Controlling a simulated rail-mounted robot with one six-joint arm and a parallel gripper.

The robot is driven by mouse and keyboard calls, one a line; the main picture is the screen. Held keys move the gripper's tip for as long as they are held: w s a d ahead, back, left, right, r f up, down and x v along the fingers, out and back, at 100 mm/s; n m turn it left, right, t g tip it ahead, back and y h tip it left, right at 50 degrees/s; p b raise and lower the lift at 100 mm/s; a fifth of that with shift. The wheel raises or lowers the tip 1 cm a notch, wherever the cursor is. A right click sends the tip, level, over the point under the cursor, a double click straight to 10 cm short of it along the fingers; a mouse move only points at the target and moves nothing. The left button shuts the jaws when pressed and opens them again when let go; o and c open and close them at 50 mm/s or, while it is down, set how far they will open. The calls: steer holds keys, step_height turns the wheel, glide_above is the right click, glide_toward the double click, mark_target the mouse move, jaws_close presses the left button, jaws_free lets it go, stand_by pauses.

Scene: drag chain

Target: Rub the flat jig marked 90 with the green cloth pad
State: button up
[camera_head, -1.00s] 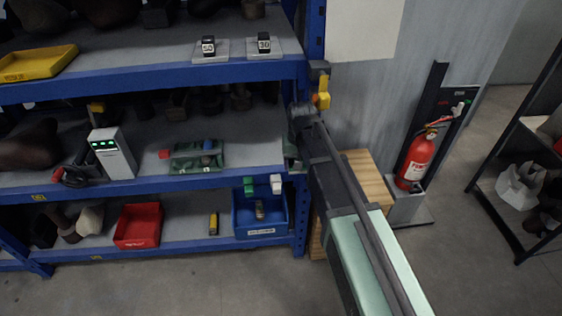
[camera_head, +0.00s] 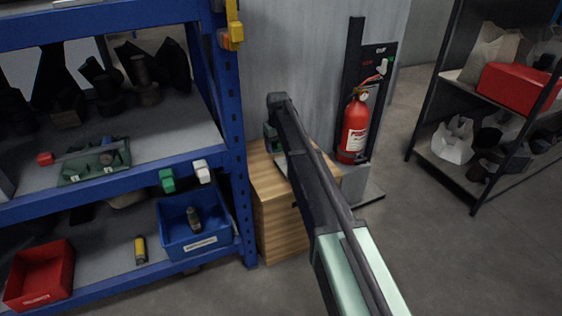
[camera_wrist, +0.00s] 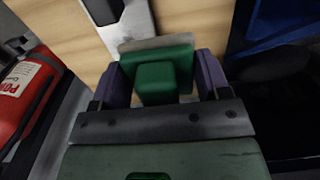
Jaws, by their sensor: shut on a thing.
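The green cloth pad (camera_wrist: 180,53) is held in my gripper (camera_wrist: 155,82), between its two purple-grey fingers, with a green block handle facing the wrist camera. In the head view a bit of green (camera_head: 270,136) shows beside the end of my arm. A grey plate with a dark block (camera_wrist: 125,30) lies on the wooden surface just beyond the pad. Its marking is not readable, so I cannot tell if it is the jig marked 90. I cannot tell whether the pad touches it. In the head view my arm hides most of the plate.
The wooden crate (camera_head: 275,215) stands between the blue shelf rack (camera_head: 232,130) and the red fire extinguisher (camera_head: 355,128). A blue bin (camera_head: 205,245) and a red bin (camera_head: 45,275) sit on the lower shelf. A dark rack (camera_head: 435,110) stands at right.

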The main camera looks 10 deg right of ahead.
steer(key=w, duration=0.1)
steer(key=w+d+f, duration=0.1)
steer(key=w+f, duration=0.1)
steer(key=shift+d+b, duration=0.3)
steer(key=shift+b, duration=0.1)
steer(key=shift+s, duration=0.1)
steer(key=shift+a+f, duration=0.1)
